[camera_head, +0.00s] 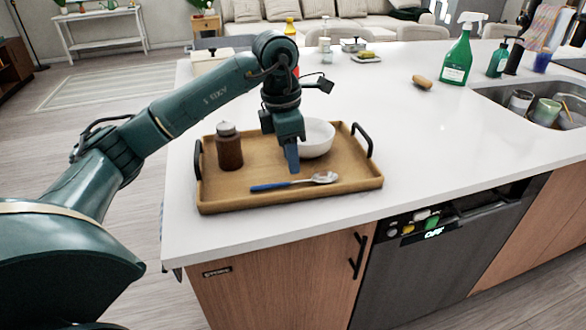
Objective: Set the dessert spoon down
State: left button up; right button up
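The dessert spoon (270,186) has a blue handle and a shiny metal bowl at its right end. It appears to lie flat near the front of the wooden tray (237,206). My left gripper (292,168) points down over the tray, with its fingertips just behind and above the middle of the spoon. The fingers overlap from this side, so whether they are apart, and whether they touch the spoon, cannot be told. My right gripper is out of view.
A brown jar (229,153) stands on the tray's left, and a white bowl (320,139) stands behind my gripper. The tray has dark handles at both ends. A green spray bottle (457,60) and a sink (488,94) are farther right. The counter right of the tray is clear.

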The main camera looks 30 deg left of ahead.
aim_at(287, 181)
pick_arm(q)
notch_tip(287, 181, up, 7)
jog(key=shift+s+a, duration=0.3)
dwell(0.5)
